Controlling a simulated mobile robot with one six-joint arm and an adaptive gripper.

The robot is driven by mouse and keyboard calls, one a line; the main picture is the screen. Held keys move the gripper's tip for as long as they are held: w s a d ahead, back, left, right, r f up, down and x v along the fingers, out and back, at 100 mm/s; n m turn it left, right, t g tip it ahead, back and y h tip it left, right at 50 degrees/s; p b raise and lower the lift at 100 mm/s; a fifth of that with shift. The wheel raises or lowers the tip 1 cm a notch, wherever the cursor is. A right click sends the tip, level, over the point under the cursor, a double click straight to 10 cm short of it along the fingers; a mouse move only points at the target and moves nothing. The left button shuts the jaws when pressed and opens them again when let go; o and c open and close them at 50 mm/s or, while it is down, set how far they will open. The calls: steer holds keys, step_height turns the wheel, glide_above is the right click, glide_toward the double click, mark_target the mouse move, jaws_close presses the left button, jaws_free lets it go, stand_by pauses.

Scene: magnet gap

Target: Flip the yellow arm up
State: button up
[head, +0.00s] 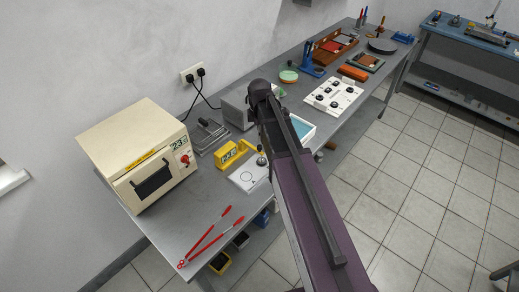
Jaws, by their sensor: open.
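A small yellow device (226,154) with a number display stands on the grey bench, right of the beige oven. A yellow bar at its upper right (247,146) looks like its arm. The bar appears low and roughly level, but its exact pose is too small to tell. A small round grey piece (262,160) shows just right of the bar, beside my arm. A white plate with a circle mark (249,180) lies in front of the device. My dark purple arm crosses the middle of the picture. My gripper is not visible, so its place relative to the yellow bar cannot be seen.
The beige oven (140,152) stands left of the device, with a grey metal fixture (207,136) behind. Red tongs (211,237) lie near the front edge. A white knob panel (333,96) and other tools fill the bench's far part. Tiled floor at right is open.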

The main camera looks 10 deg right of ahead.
mark_target(260, 146)
steer(key=shift+f+b, duration=3.45)
steer(key=shift+f, duration=0.35)
jaws_close()
